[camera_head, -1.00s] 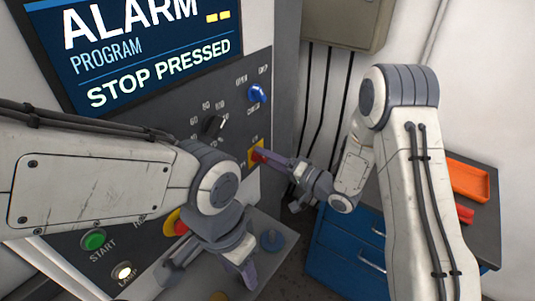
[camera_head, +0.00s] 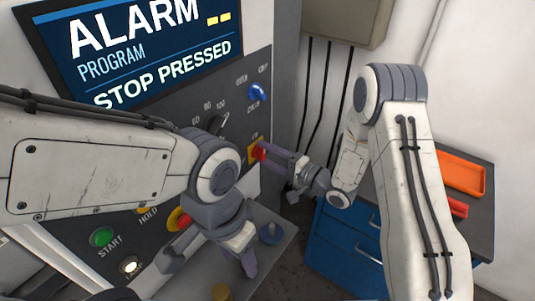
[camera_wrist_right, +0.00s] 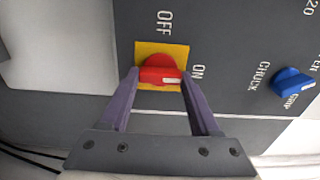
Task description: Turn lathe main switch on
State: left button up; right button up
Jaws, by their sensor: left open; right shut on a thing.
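The main switch (camera_head: 257,152) is a red rotary knob on a yellow plate, low on the right side of the dark control panel. In the right wrist view the red knob (camera_wrist_right: 161,70) lies crosswise, with its white mark at the right end toward the ON label. The OFF label stands above the plate there. My right gripper (camera_wrist_right: 160,76) is shut on the knob, with one purple finger at each end of it. My left gripper (camera_head: 211,268) is open and empty, hanging low in front of the panel, apart from the switch.
The screen (camera_head: 150,50) reads ALARM and STOP PRESSED. A blue chuck knob (camera_head: 257,92) is above the switch. A red stop button (camera_head: 178,218) and green start button (camera_head: 102,237) sit near my left arm. A blue drawer cabinet (camera_head: 345,240) stands at the right.

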jog(key=o, duration=1.4)
jog(key=shift+c, duration=0.2)
jog(key=b+v, duration=0.3)
jog(key=v, duration=0.7)
jog(key=shift+s+d+b, duration=0.2)
jog(key=shift+b, duration=0.15)
